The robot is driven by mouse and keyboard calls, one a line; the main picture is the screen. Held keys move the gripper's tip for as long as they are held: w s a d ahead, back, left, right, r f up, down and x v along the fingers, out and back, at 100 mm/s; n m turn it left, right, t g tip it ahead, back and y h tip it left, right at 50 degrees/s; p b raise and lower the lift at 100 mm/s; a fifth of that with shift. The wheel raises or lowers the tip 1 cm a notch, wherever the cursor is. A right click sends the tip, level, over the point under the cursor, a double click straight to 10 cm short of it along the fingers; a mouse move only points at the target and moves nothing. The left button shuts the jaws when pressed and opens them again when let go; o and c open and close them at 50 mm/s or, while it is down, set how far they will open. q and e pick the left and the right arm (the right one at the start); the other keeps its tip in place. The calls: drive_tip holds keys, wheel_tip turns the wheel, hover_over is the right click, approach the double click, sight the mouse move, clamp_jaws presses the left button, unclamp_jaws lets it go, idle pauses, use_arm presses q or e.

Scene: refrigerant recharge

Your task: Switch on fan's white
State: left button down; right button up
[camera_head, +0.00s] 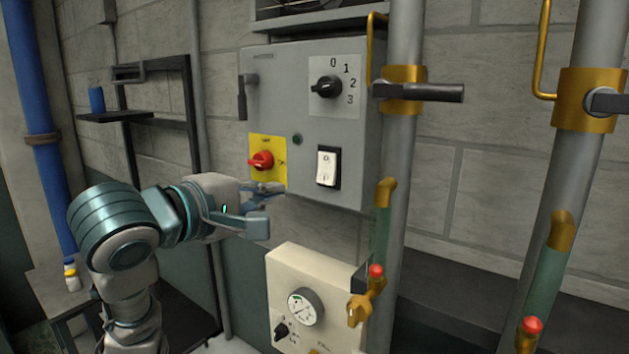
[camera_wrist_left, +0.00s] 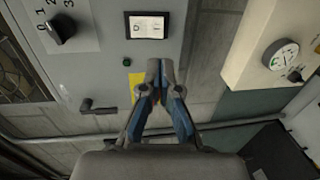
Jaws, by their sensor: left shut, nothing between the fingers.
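The white rocker switch (camera_head: 326,168) in a black frame sits at the lower right of the grey control box (camera_head: 290,90). In the left wrist view the white switch (camera_wrist_left: 147,27) is ahead of the fingertips, at the top. My left gripper (camera_head: 268,208) is shut and empty. It is just below the yellow plate with the red rotary knob (camera_head: 262,160), left of and lower than the white switch, apart from it. In the wrist view the left gripper (camera_wrist_left: 160,68) hides most of the yellow plate (camera_wrist_left: 136,85). My right gripper is not in view.
A black dial (camera_head: 327,87) numbered 0 to 3 is above the switch. A cream box with a gauge (camera_head: 304,307) stands below. Grey pipes (camera_head: 405,150) with brass fittings and a dark valve handle (camera_head: 425,92) rise on the right.

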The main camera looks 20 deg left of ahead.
sight(323, 181)
use_arm(q)
drive_tip(key=p+x, duration=0.3)
drive_tip(key=x, duration=0.8)
drive_tip(key=shift+w+d, duration=0.1)
drive_tip(key=shift+w, duration=0.25)
drive_tip(key=shift+w+f, duration=0.1)
drive_tip(key=shift+w, duration=0.1)
drive_tip(key=shift+d, duration=0.1)
drive_tip(key=shift+w+d+f+t+b, duration=0.2)
drive_tip(key=shift+f+t+b, duration=0.25)
drive_tip(key=shift+b, duration=0.45)
drive_tip(key=shift+w+a+r, duration=0.1)
drive_tip(key=shift+a+r, duration=0.05)
drive_tip(key=shift+r, duration=0.2)
